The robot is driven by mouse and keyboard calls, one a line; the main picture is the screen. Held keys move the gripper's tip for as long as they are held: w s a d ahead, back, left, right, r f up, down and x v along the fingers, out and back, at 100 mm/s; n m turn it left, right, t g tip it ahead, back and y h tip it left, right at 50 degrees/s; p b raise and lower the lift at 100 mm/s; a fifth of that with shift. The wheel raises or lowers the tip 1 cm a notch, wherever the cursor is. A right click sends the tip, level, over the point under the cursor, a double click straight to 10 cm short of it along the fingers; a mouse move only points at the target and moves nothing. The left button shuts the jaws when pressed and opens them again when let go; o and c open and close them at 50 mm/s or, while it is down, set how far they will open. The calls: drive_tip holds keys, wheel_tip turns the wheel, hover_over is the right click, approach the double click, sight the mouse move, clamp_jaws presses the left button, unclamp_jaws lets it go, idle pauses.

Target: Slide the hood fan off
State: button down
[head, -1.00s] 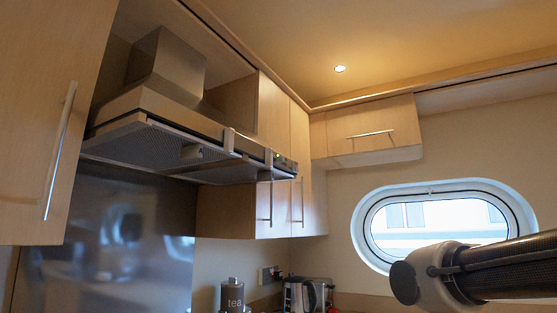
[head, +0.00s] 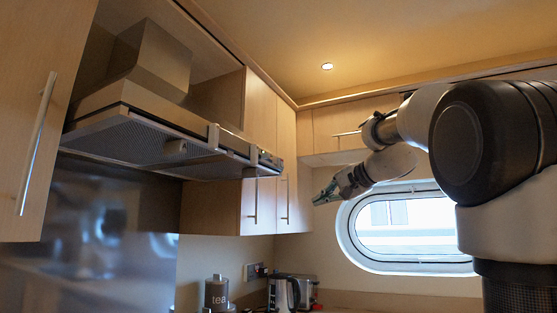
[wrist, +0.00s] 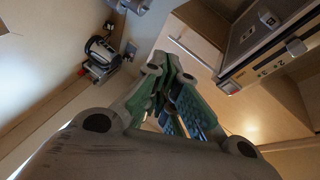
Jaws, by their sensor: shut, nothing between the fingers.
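The range hood (head: 150,130) is a steel canopy with a chimney, mounted between wall cupboards at the left of the head view. Its front control strip (head: 262,157) faces right, too small there to read the fan control's setting. The wrist view shows part of the hood (wrist: 258,48) at upper right, with small marked blocks and a reddish-white end. My gripper (head: 322,197) is shut and empty, to the right of and a little lower than the hood's right end, apart from it. Its green-padded fingers (wrist: 172,80) fill the middle of the wrist view.
Light wood cupboards with bar handles (head: 255,200) stand right of and below the hood. An oval porthole (head: 410,228) is behind my arm. A kettle (head: 283,292) and a tea canister (head: 216,292) stand below on the counter. Open air lies between gripper and hood.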

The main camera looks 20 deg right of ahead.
sight(268, 161)
drive_tip(key=a+r+m+t+y, duration=0.1)
drive_tip(key=a+r, duration=0.1)
drive_tip(key=r, duration=0.4)
drive_tip(key=a+r+m+t+y, duration=0.1)
drive_tip(key=a+r+t+y, duration=0.15)
drive_tip(key=r, duration=0.45)
drive_tip(key=shift+g+h, duration=0.35)
drive_tip(key=shift+g, duration=0.1)
drive_tip(key=x, duration=0.9)
drive_tip(key=shift+w+a+f, duration=0.2)
drive_tip(key=shift+w+f, duration=0.15)
drive_tip(key=shift+s+a+r, duration=0.1)
drive_tip(key=shift+s+a, duration=0.8)
drive_tip(key=shift+s, duration=0.05)
drive_tip(key=shift+s+a, duration=0.25)
drive_tip(key=shift+a, duration=0.15)
drive_tip(key=shift+s+a, duration=0.1)
drive_tip(key=shift+s, duration=0.05)
drive_tip(key=shift+s, duration=0.1)
